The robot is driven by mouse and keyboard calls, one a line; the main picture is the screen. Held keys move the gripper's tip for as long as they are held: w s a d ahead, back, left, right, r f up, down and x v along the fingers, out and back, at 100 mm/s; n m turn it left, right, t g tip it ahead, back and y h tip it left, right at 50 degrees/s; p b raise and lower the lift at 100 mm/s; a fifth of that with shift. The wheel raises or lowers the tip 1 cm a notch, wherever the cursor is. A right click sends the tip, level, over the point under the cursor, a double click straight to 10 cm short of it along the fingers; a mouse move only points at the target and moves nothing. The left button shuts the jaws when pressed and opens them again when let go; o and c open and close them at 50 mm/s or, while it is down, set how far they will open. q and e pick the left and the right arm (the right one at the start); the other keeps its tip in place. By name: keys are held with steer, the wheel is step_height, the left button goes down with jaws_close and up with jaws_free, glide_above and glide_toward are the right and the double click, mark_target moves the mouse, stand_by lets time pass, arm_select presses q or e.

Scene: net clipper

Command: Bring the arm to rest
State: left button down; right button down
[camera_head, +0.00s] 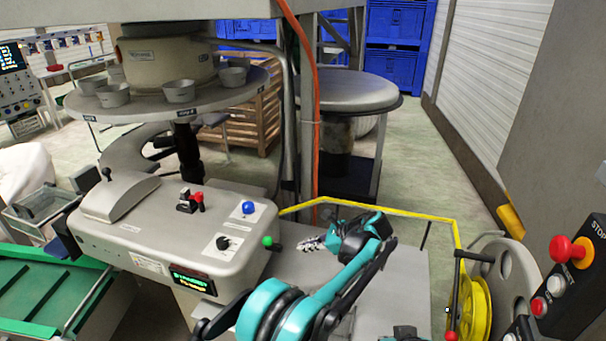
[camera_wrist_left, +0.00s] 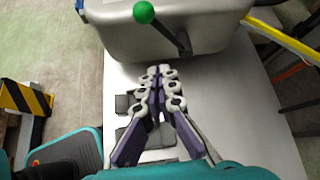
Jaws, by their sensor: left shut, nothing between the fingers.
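My left arm (camera_head: 345,285), teal and black, reaches up from the bottom of the head view over a grey plate. Its left gripper (camera_head: 308,244) points left, close to the grey control box (camera_head: 165,225). In the left wrist view the purple and grey fingers of the left gripper (camera_wrist_left: 160,76) are together at the tips, with nothing between them. They are just short of the box's edge, near the lever with the green knob (camera_wrist_left: 144,12); the gap is hard to judge. The green knob (camera_head: 267,242) also shows in the head view. My right gripper is not in view.
The box carries a blue button (camera_head: 248,207), a red-topped switch and a lit display. A yellow bar (camera_head: 385,209) runs behind the arm. A yellow wheel (camera_head: 476,308) and a panel with a red stop button (camera_head: 560,248) stand right. The grey plate (camera_head: 405,275) has bare room.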

arm_select(q)
steer(key=s+a+r+n+h, duration=0.3)
steer(key=s+a+r+n, duration=0.2)
steer(key=s+a, duration=0.25)
steer(key=s+a+r+n+h, duration=0.3)
steer(key=s+a+r+n, duration=0.1)
steer(key=s+a, duration=0.35)
steer(key=s+a+f+n+t+h, duration=0.1)
steer(key=s+a+f+n, duration=0.1)
steer(key=s+n, duration=0.4)
steer(key=s+a+f+n+t+h, duration=0.1)
steer(key=s+n, duration=0.4)
steer(key=s, duration=0.6)
steer(key=shift+s+a+f+n+t+h, duration=0.15)
steer(key=shift+a+f+n+t+h, duration=0.25)
steer(key=shift+a+f+h, duration=0.3)
steer(key=shift+d, duration=0.1)
